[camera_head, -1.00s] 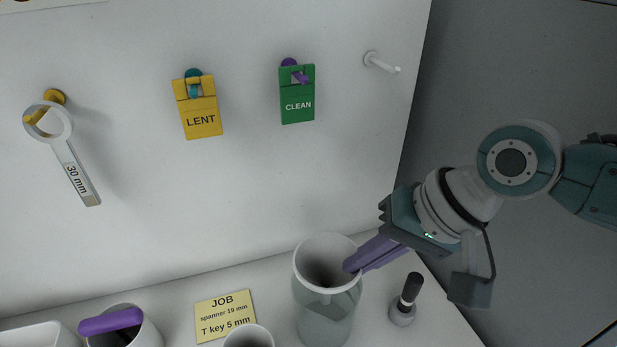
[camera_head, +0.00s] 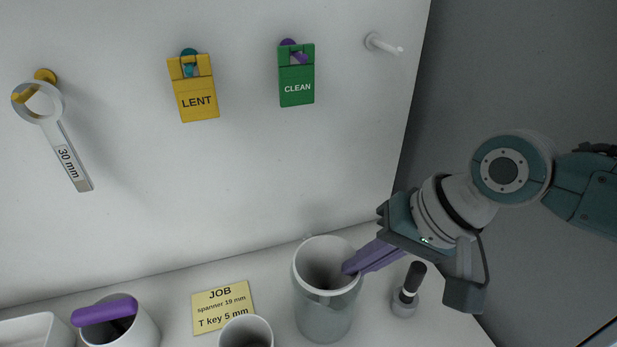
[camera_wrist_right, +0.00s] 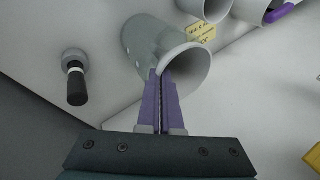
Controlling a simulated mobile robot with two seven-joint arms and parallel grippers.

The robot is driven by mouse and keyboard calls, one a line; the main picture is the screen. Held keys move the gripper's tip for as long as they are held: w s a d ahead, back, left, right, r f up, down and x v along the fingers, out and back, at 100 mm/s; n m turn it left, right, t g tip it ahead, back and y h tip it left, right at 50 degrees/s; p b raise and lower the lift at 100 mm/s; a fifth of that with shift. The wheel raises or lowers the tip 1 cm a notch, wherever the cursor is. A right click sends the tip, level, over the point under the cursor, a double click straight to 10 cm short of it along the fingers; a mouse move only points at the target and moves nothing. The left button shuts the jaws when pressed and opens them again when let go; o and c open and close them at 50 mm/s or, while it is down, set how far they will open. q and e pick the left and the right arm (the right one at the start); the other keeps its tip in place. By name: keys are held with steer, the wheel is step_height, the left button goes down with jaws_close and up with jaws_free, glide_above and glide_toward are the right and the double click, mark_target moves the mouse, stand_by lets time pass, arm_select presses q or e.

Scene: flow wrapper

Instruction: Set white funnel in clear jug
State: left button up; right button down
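The white funnel (camera_head: 318,265) is at the mouth of the clear jug (camera_head: 325,321), its wide opening facing up. The jug stands on the bench near the right end. My right gripper (camera_head: 352,267) has its purple fingers closed on the funnel's right rim. In the right wrist view, the fingers (camera_wrist_right: 162,84) pinch the near edge of the funnel (camera_wrist_right: 190,77), with the jug (camera_wrist_right: 142,40) behind it. Whether the funnel rests on the jug's rim is hard to tell. My left gripper is out of view.
A small black-topped bottle (camera_head: 406,291) stands right of the jug. A white cup (camera_head: 245,333) and a JOB card (camera_head: 223,306) are to its left. Further left is a cup (camera_head: 137,333) with a purple-handled item (camera_head: 105,311). Tags and a spanner hang on the wall.

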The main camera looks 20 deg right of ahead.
steer(key=c, duration=1)
jaws_free()
steer(key=o, duration=0.4)
steer(key=shift+o, duration=0.2)
steer(key=shift+r, duration=0.1)
steer(key=shift+r+p, duration=0.9)
steer(key=shift+p, duration=0.2)
step_height(320, 180, up, 6)
steer(key=p, duration=0.6)
